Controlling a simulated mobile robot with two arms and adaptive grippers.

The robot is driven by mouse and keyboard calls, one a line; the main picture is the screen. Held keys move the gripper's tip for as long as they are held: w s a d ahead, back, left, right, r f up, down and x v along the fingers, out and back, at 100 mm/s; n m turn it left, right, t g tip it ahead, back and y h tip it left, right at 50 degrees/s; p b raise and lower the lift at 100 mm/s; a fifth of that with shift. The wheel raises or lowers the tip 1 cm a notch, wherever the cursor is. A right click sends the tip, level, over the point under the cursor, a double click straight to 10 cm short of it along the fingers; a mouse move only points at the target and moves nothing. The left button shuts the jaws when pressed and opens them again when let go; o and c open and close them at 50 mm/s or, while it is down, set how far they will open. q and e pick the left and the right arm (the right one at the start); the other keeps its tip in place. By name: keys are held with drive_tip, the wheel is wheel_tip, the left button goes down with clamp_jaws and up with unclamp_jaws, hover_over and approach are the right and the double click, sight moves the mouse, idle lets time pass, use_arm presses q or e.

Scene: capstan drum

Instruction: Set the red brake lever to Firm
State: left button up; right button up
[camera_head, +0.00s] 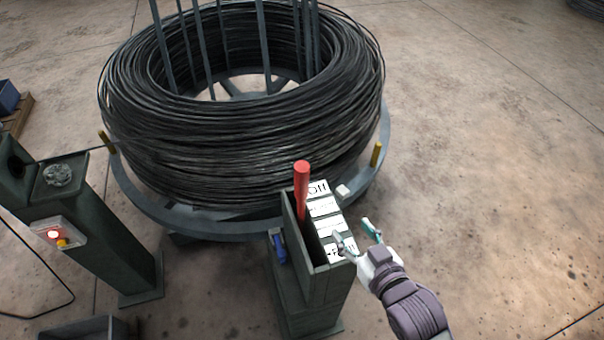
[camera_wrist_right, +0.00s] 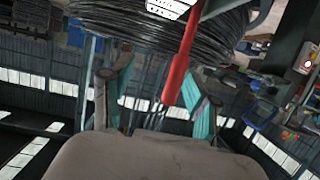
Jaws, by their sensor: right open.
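The red brake lever (camera_head: 302,186) stands nearly upright in the slot of a dark green post (camera_head: 317,290), at the far end beside the label reading "Off". White labels (camera_head: 323,206) run along the slot's right side; those nearer me are too small to read or partly covered. My right gripper (camera_head: 357,233) is open and empty, at the near right of the post, apart from the lever. In the right wrist view the red lever (camera_wrist_right: 181,65) shows beyond the fingers, near the right one. My left gripper is not in view.
A large coil of dark wire (camera_head: 240,150) on a round grey stand fills the space behind the post. A blue handle (camera_head: 278,246) is on the post's left side. A green pedestal with a red-lit button box (camera_head: 57,236) stands at left. The floor at right is clear.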

sight(305, 181)
drive_tip(key=a+r+n+t+y, duration=0.2)
drive_tip(key=a+r+t+y, duration=0.1)
drive_tip(key=a+r+y, duration=0.1)
drive_tip(key=x, duration=0.4)
drive_tip(key=p+x, duration=0.1)
drive_tip(key=x, duration=0.4)
drive_tip(key=f+p+x, duration=0.1)
drive_tip(key=x, duration=0.4)
drive_tip(key=shift+w, duration=0.1)
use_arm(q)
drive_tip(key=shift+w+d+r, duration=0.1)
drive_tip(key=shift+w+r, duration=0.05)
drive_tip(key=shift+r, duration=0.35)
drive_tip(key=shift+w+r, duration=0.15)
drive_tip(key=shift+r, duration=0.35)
use_arm(e)
drive_tip(key=shift+r, duration=0.1)
clamp_jaws()
